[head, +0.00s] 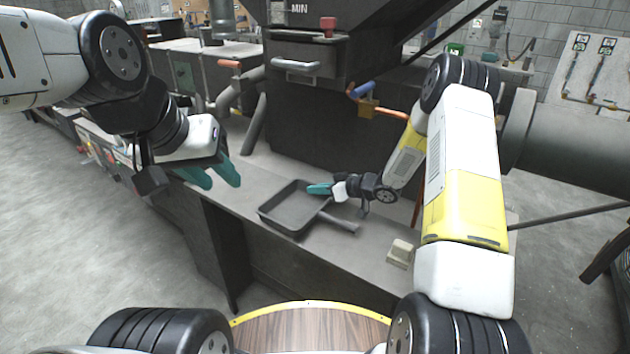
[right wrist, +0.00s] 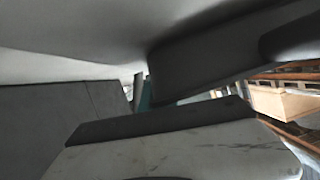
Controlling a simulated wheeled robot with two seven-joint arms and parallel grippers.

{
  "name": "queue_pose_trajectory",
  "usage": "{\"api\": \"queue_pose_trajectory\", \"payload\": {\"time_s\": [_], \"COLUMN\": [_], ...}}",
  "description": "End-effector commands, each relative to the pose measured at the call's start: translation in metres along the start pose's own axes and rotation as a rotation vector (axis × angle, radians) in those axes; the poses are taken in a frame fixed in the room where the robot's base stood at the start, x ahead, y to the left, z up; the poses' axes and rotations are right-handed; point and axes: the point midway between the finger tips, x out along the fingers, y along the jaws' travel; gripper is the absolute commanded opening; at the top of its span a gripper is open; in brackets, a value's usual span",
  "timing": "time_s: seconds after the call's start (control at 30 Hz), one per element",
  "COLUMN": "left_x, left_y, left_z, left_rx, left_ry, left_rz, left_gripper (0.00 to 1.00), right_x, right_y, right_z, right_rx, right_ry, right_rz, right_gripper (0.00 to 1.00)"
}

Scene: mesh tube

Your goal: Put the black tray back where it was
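The black tray (head: 272,216), a shallow square pan with a handle to its lower right, is on the grey counter in the middle of the head view. My right gripper (head: 319,189) is at the tray's right rim, with teal fingertips overlapping that edge. I cannot tell whether its fingers are closed on the rim. In the right wrist view, dark surfaces fill much of the picture close up, and only a sliver of teal finger shows. My left gripper (head: 213,176) is left of the tray, above the counter, with its two teal fingers apart and empty.
A large dark machine (head: 330,120) stands behind the counter (head: 262,178), with a red knob, a grey handle and orange and blue levers. A small beige block (head: 400,252) lies on the counter at right. The counter's front edge drops to the floor.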

Motion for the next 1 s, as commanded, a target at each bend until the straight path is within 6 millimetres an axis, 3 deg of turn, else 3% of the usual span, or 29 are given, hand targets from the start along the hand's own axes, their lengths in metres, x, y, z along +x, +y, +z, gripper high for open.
{"api": "queue_pose_trajectory", "payload": {"time_s": [0.37, 0.5, 0.87, 1.0], "left_x": [0.000, 0.000, 0.000, 0.000], "left_y": [0.000, 0.000, 0.000, 0.000], "left_z": [0.000, 0.000, 0.000, 0.000], "left_rx": [0.000, 0.000, 0.000, 0.000], "left_ry": [0.000, 0.000, 0.000, 0.000], "left_rz": [0.000, 0.000, 0.000, 0.000], "left_gripper": [0.36, 0.36, 0.36, 0.36], "right_x": [0.003, 0.003, 0.003, -0.014], "right_y": [0.002, 0.002, 0.001, 0.003], "right_z": [0.008, 0.009, 0.006, 0.006], "right_rx": [0.000, -0.001, -0.001, -0.001], "right_ry": [0.001, 0.001, 0.001, 0.000], "right_rz": [0.001, 0.002, 0.002, 0.005], "right_gripper": [0.00, 0.25, 0.25, 0.25]}}
